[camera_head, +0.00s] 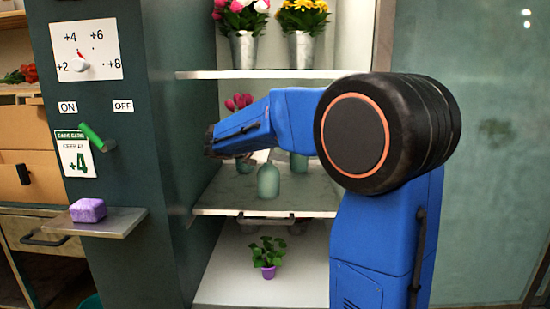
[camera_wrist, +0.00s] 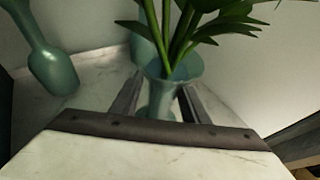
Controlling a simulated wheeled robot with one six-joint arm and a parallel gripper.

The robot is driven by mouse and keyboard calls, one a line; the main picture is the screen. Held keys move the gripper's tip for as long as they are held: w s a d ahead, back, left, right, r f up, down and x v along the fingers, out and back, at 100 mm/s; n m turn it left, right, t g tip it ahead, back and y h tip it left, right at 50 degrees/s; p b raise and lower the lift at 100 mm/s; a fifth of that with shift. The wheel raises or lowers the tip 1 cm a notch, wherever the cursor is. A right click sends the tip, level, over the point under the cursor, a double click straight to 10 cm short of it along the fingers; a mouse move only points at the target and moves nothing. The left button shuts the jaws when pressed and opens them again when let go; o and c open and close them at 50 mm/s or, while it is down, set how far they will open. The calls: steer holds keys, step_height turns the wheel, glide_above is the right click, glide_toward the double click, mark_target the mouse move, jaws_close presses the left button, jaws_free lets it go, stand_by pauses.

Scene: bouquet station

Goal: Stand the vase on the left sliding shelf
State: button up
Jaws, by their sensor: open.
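In the wrist view, my gripper (camera_wrist: 162,102) is open, with its two fingers on either side of a teal glass vase (camera_wrist: 166,88) holding green stems and leaves. Whether the fingers touch it is unclear. Another teal vase (camera_head: 298,163) stands behind. I cannot tell which shelf is the left sliding one.
A second teal vase (camera_wrist: 55,66) stands left of my gripper in the wrist view. A white shelf (camera_head: 270,74) above holds two metal buckets of flowers. A potted plant (camera_head: 267,257) stands below. A small ledge with a purple block (camera_head: 88,210) juts out at left.

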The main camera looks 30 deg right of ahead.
steer(key=v, duration=1.2)
steer(key=shift+s, duration=0.1)
steer(key=s+a+f+m+y, duration=0.3)
steer(key=s+f+m, duration=0.4)
steer(key=s, duration=0.4)
steer(key=s+a+f+m+y, duration=0.3)
steer(key=s+f+m+y, duration=0.2)
steer(key=s+f+m, duration=0.2)
steer(key=s+a+f+m+y, duration=0.3)
steer(key=s+f+m, duration=0.4)
steer(key=s, duration=0.9)
step_height(320, 180, down, 3)
steer(key=shift+a+f+m+y, duration=0.1)
steer(key=shift+a+m+y, duration=0.2)
steer(key=shift+y, duration=0.6)
steer(key=shift+d, duration=0.1)
steer(key=shift+c, duration=0.6)
